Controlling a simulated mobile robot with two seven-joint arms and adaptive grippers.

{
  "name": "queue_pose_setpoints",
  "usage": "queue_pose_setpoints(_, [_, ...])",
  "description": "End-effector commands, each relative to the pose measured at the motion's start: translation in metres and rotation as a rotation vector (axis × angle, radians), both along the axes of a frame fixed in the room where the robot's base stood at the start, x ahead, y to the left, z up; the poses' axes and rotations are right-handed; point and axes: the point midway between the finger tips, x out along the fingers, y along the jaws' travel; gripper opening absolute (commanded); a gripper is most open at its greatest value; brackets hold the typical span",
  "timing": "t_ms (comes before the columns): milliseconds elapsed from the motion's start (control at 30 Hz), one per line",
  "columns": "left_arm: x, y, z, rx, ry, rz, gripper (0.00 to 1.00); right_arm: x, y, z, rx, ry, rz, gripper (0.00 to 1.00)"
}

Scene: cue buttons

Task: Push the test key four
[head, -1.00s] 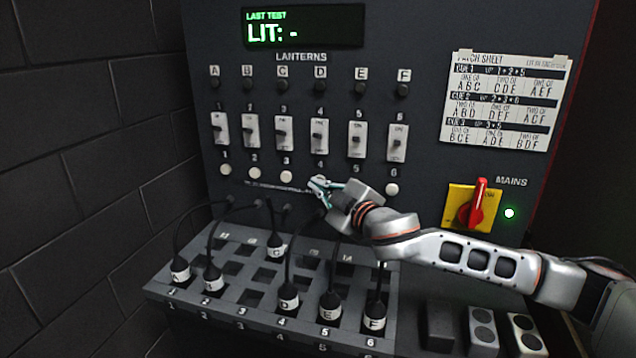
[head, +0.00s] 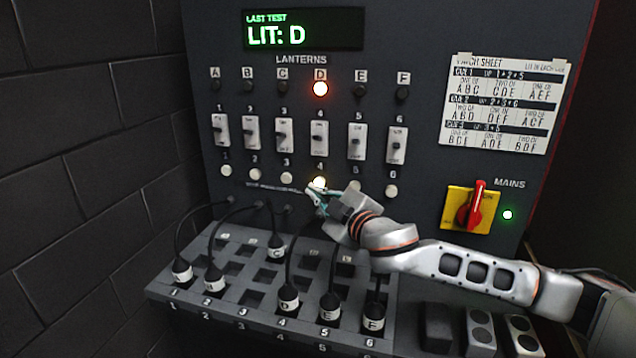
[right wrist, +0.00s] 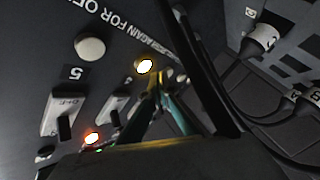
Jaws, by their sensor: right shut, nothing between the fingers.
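Test key four (head: 320,182) is a round button under slider 4, and it glows warm white. It also glows in the right wrist view (right wrist: 145,66). My right gripper (head: 311,190) is shut and empty, with its fingertips at the lower edge of the key; I cannot tell whether they still touch it. In the right wrist view the closed fingertips (right wrist: 153,76) lie right beside the lit key. Lantern D (head: 320,89) glows orange-red above slider 4. The display (head: 303,30) reads "LIT: D". My left gripper is not in view.
Unlit test keys (head: 287,178) flank key four. Below, a patch shelf (head: 200,295) holds several lettered plugs on black cables. The red mains switch (head: 474,207) stands right with a green lamp (head: 507,214). A patch sheet (head: 500,138) hangs above it.

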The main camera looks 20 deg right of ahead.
Motion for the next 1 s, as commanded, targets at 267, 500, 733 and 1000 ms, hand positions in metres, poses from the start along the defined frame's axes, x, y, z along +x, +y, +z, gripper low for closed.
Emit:
queue_pose_setpoints(267, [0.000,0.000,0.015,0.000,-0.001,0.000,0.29,-0.022,0.015,0.002,0.003,0.001,0.002,0.00])
queue_pose_setpoints(500, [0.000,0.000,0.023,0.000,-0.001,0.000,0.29,-0.038,0.026,0.002,0.003,0.001,0.001,0.00])
queue_pose_setpoints(733, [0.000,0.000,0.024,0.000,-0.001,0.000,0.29,-0.042,0.028,0.001,0.001,-0.002,-0.001,0.00])
queue_pose_setpoints(1000, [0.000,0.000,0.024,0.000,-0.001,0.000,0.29,-0.041,0.028,0.001,0.001,-0.001,0.000,0.00])
